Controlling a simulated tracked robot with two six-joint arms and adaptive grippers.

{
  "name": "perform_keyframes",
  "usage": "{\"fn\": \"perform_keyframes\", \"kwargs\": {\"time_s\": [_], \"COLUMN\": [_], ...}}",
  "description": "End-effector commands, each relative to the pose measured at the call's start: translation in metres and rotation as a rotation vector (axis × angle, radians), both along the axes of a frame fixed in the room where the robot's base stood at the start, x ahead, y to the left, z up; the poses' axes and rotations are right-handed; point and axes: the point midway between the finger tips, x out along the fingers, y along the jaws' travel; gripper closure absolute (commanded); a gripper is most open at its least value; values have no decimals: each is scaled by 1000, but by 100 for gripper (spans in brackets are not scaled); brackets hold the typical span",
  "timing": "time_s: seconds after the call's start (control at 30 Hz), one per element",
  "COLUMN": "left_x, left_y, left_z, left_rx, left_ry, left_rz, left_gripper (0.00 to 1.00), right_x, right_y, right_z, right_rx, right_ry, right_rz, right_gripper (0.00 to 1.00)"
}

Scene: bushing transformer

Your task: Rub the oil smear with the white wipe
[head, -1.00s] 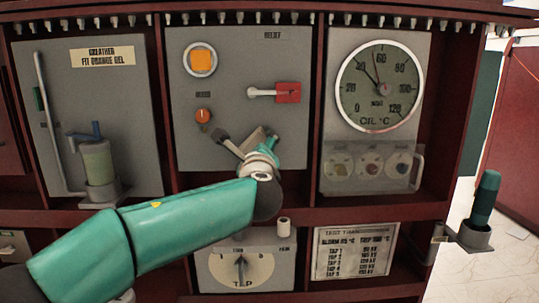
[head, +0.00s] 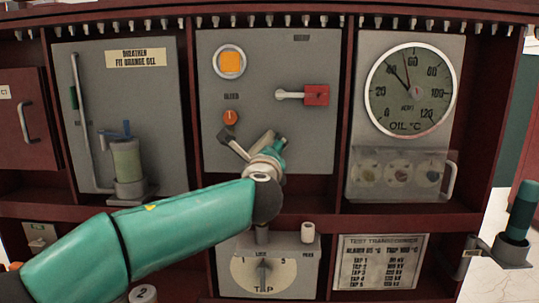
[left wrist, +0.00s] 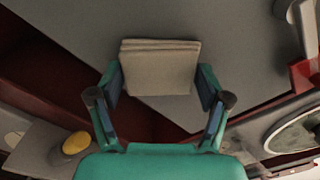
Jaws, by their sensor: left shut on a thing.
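My left gripper (head: 248,146) is in front of the middle grey panel (head: 212,160), below the orange round light. In the left wrist view its two fingers (left wrist: 160,95) are shut on the white wipe (left wrist: 160,67), a folded pale beige pad held between the tips. In the head view the wipe is mostly hidden behind the gripper. The pad lies over the grey panel in the wrist view; I cannot tell whether it touches. I cannot make out the oil smear. My right gripper is not in view.
The oil gauge (head: 410,91) is farther right, the breather canister (head: 127,165) left. A tap dial (head: 263,272) is below. A green cylinder (head: 522,210) stands in a bracket at far right.

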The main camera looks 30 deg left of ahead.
Motion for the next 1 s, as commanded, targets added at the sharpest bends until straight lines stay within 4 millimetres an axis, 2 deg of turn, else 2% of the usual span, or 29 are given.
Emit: {"fn": "perform_keyframes", "kwargs": {"time_s": [0.6,1.0], "left_x": [-46,-51], "left_y": [-29,-31], "left_z": [-1,0], "left_rx": [0,0], "left_ry": [-1,-1], "left_rz": [-2,-1], "left_gripper": [51,51], "right_x": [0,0], "right_y": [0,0], "right_z": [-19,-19], "right_rx": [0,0], "right_ry": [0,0], "right_rz": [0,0], "right_gripper": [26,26]}}
